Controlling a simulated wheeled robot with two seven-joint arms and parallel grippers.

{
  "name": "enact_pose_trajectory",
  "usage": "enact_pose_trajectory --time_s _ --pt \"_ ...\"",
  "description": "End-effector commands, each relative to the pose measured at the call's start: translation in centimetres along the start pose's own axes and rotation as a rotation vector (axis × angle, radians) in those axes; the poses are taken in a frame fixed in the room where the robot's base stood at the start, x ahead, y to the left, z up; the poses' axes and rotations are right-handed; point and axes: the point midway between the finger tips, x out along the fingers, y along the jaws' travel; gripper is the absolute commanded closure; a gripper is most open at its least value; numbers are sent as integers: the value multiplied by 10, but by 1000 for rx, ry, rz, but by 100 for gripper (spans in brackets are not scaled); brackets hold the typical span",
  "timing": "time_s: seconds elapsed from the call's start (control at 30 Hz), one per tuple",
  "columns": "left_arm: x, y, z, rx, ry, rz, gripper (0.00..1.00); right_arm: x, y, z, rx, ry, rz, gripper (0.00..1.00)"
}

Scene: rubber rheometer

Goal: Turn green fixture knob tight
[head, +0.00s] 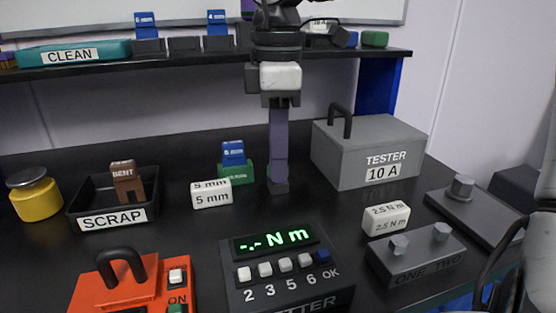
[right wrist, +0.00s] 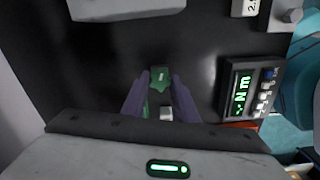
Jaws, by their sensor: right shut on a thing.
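My right gripper (head: 279,187) comes down from above, with its purple fingers at the right end of the green fixture (head: 240,174). In the right wrist view the fingers (right wrist: 160,82) are shut on a green part (right wrist: 159,74), which I take to be the fixture's knob. A small pale grey piece (right wrist: 166,113) shows between the fingers. In the head view the fingers hide most of the knob. A blue block (head: 233,153) sits upright on the green fixture.
A grey tester box (head: 360,155) stands close to the right. A white 5 mm block (head: 211,194) lies to the left, and a torque display unit (head: 282,267) reading "-.- N m" stands in front. A shelf (head: 200,57) runs behind my right arm.

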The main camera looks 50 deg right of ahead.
Motion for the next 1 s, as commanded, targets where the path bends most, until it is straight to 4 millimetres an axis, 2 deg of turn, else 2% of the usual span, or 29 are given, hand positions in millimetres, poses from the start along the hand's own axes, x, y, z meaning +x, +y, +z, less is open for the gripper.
enact_pose_trajectory --time_s 0.23,0.5,0.53,0.6,1.0 --pt "2 2 3 -7 -1 5 58 -1 0 0 285 2 2 96" --pt "2 3 3 -9 -2 6 58 -1 0 0 319 1 2 96" --pt "2 3 3 -9 -2 6 58 -1 0 0 318 1 2 70" --pt "2 3 3 -9 -2 6 58 -1 0 0 318 1 2 61" --pt "2 4 3 -12 -3 8 58 0 0 0 292 0 1 61"
